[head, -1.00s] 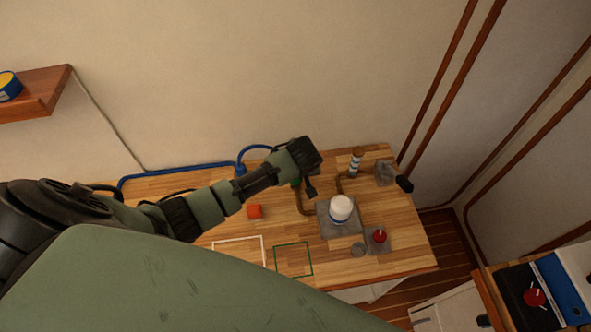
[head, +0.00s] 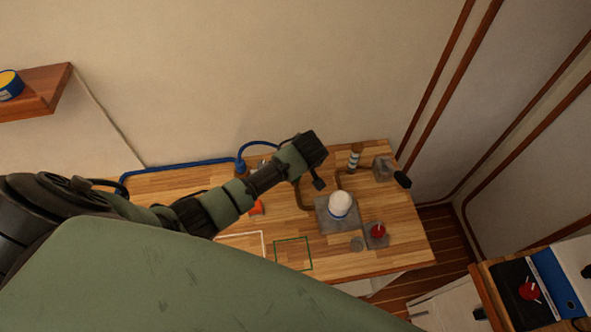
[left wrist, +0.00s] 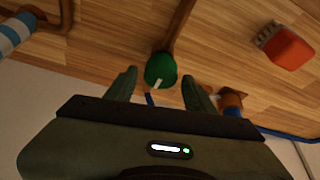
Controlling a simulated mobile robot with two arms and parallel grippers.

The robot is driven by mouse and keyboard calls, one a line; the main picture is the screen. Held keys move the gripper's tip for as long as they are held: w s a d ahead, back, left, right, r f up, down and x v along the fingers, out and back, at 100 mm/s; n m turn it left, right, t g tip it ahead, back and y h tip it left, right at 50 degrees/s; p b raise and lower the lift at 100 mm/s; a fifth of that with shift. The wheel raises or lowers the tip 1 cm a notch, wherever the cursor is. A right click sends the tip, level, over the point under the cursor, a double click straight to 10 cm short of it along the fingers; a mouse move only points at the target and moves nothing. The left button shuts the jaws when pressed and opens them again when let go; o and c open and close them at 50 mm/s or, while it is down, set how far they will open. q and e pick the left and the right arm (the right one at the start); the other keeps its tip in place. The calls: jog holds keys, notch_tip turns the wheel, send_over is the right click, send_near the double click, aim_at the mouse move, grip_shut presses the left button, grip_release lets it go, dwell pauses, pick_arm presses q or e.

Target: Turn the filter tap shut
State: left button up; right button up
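The green round tap knob (left wrist: 160,70), with a white pointer mark, sits at the end of a brown pipe in the left wrist view. My left gripper (left wrist: 158,88) is open, with one finger on each side of the knob and visible gaps to it. In the head view my left gripper (head: 319,182) is over the back of the bench, and the knob is hidden behind it. The brown pipe (head: 301,196) runs from there to a grey plate with a white, blue-banded filter (head: 340,205). My right gripper is not in view.
On the wooden bench (head: 400,250) are a red knob on a grey block (head: 378,231), a striped pipe (head: 354,160), a black handle (head: 402,180) and an orange-red block (head: 257,207). The block also shows in the left wrist view (left wrist: 287,47). A blue hose (head: 180,166) runs along the back.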

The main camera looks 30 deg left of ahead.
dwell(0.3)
pick_arm(q)
jog(key=shift+s+d+r, duration=0.1)
jog(key=shift+d+r, duration=0.05)
jog(key=shift+r, duration=0.1)
jog(key=b+v, duration=0.1)
jog(key=v, duration=0.6)
dwell(0.3)
